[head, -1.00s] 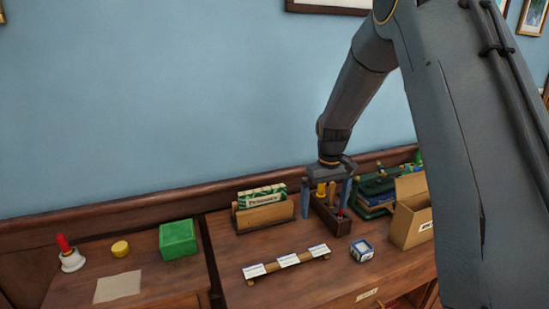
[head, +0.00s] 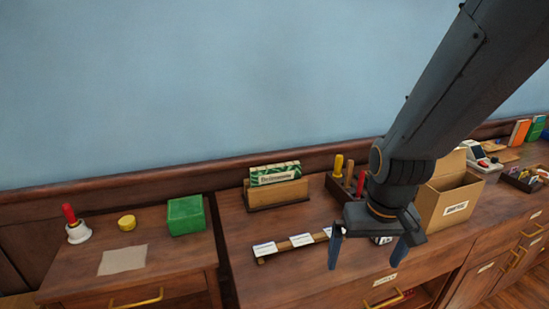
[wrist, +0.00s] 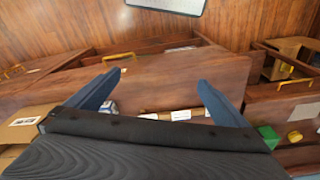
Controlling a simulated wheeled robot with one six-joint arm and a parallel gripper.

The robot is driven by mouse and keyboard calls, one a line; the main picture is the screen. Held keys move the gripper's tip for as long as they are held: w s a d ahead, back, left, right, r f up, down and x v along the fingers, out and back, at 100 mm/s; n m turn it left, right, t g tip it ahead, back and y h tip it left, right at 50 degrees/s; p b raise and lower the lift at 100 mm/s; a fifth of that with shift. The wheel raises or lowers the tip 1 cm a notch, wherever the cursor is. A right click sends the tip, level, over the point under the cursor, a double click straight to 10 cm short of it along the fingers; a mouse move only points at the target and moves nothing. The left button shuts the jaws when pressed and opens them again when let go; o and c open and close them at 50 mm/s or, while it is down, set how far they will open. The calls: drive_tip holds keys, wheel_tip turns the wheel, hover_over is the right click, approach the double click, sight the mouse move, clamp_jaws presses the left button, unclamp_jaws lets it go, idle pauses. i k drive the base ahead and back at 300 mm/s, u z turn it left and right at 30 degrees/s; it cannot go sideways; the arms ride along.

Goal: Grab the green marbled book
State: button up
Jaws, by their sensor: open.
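The green marbled book (head: 275,168) stands in a wooden holder (head: 277,195) on the cabinet top, with its pale lettered spine facing me in the head view. My gripper (head: 366,262) is open and empty, with its fingers pointing down, to the right of the book and nearer the cabinet's front. In the wrist view the open fingers (wrist: 159,80) point toward the cabinet's front. I cannot make out the book in that view.
A card strip (head: 301,240) lies in front of the holder. A tool caddy (head: 343,184) and an open cardboard box (head: 445,203) stand to the right. A green box (head: 186,215), yellow tin (head: 127,223) and bell (head: 77,231) stand left.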

sight(259, 176)
drive_tip(key=k, duration=0.6)
drive_tip(key=u, duration=0.65)
drive_tip(key=i, duration=0.95)
drive_tip(key=z, duration=0.05)
